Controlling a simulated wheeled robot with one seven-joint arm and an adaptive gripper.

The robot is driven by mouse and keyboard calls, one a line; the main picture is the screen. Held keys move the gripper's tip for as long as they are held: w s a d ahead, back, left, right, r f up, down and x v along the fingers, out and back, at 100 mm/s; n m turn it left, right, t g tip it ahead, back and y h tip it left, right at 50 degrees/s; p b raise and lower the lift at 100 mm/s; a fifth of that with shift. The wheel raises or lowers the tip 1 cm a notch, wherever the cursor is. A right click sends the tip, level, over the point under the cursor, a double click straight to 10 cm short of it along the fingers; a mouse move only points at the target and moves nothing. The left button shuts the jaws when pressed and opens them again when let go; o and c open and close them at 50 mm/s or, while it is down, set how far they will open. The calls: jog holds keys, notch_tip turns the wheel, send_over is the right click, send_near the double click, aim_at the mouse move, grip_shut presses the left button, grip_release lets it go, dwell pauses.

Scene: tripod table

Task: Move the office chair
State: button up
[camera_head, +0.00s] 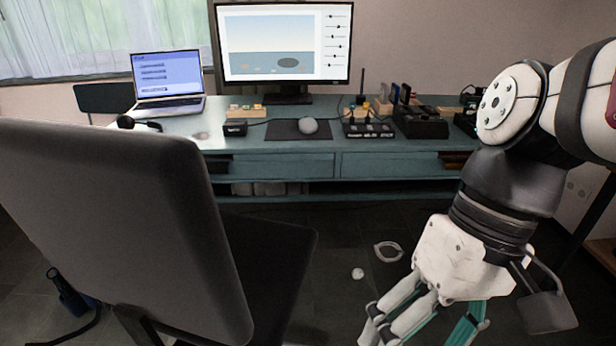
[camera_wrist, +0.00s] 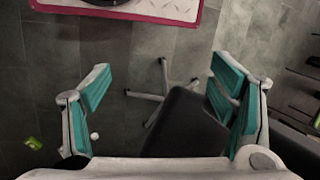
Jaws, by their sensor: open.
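The office chair (camera_head: 110,230) stands at the left in the head view, its tall dark backrest toward me and its dark seat (camera_head: 265,260) reaching toward the desk. My gripper (camera_head: 425,328) hangs low at the right of the chair, apart from it, pointing down. In the wrist view my gripper (camera_wrist: 160,85) is open, with teal pads on both fingers and nothing held. A dark part of the chair (camera_wrist: 185,125) shows below and between the fingers, closer to the right one. Pale legs of a star base (camera_wrist: 150,97) show on the floor beside it.
A teal desk (camera_head: 290,165) runs along the back wall with a monitor (camera_head: 283,45), a laptop (camera_head: 167,80) and small devices. A ring-shaped item (camera_head: 388,251) and a small white ball (camera_head: 358,273) lie on the dark floor. Floor right of the seat is mostly clear.

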jog(key=w+a+f+y, duration=0.3)
jog(key=w+f+y, duration=0.1)
jog(key=w, duration=0.3)
jog(key=w+a+f+t+y, duration=0.15)
jog(key=w+f+y, duration=0.25)
jog(key=w, duration=0.4)
jog(key=w+a+f+y, duration=0.3)
jog(key=w+f+y, duration=0.1)
jog(key=w, duration=0.3)
jog(key=w+d+f+m+t, duration=0.2)
jog(key=w+f+m+t, duration=0.1)
jog(key=f, duration=0.4)
jog(key=w+d+f+m+t+h+b, duration=0.1)
jog(key=w+f+m+t, duration=0.3)
jog(key=f, duration=0.4)
jog(key=w+d+f+m+t+h, duration=0.1)
jog(key=w+d+f+m+t, duration=0.1)
jog(key=w+f+t, duration=0.4)
jog(key=shift+d+f+m, duration=0.35)
jog(key=shift+f+m, duration=0.45)
jog(key=shift+f, duration=0.05)
jog(key=shift+t, duration=0.25)
jog(key=b+x, duration=0.5)
jog(key=x, duration=0.8)
jog(key=shift+w+a+f, duration=0.1)
jog(key=shift+w+a, duration=0.15)
jog(key=shift+a, duration=0.05)
